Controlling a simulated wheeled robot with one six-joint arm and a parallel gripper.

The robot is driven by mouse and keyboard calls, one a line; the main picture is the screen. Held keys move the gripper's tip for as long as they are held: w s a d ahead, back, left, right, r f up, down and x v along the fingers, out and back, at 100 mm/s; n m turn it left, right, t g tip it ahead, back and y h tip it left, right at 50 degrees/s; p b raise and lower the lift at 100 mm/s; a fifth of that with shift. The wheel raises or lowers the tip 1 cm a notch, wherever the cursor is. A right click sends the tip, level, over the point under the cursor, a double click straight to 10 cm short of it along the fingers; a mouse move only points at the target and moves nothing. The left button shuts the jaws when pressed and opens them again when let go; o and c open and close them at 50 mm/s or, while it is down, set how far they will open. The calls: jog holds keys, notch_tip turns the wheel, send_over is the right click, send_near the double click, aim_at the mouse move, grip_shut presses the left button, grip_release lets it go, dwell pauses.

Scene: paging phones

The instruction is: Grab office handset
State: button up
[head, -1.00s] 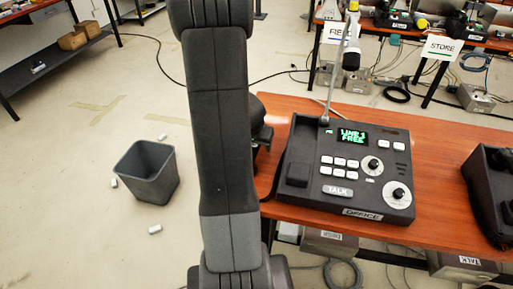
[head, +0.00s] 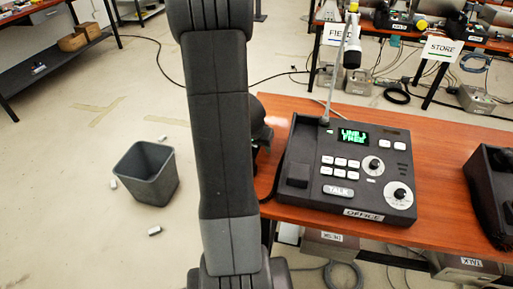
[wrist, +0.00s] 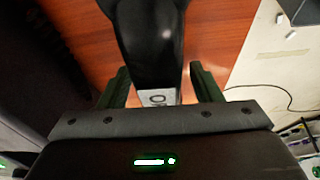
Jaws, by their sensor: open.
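The office console (head: 352,168), a dark desk unit labelled OFFICE, sits on the orange-brown desk. Its green screen reads LINE 1 FREE. In the wrist view a black handset-like piece (wrist: 150,40) with a small pale label runs between the two fingers of my gripper (wrist: 160,85). The fingers are apart, one on each side of it, with a visible gap on the right. Whether the left finger touches it is unclear. In the head view my arm hides most of the handset and gripper at the console's left side.
A gooseneck microphone (head: 340,70) rises from the console's back left. Another dark unit (head: 492,190) stands at the desk's right. A grey bin (head: 146,172) stands on the floor at left. Bare desk (head: 435,185) lies between the units.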

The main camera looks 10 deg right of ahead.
jog(key=c, duration=1.2)
jog(key=shift+r, duration=0.1)
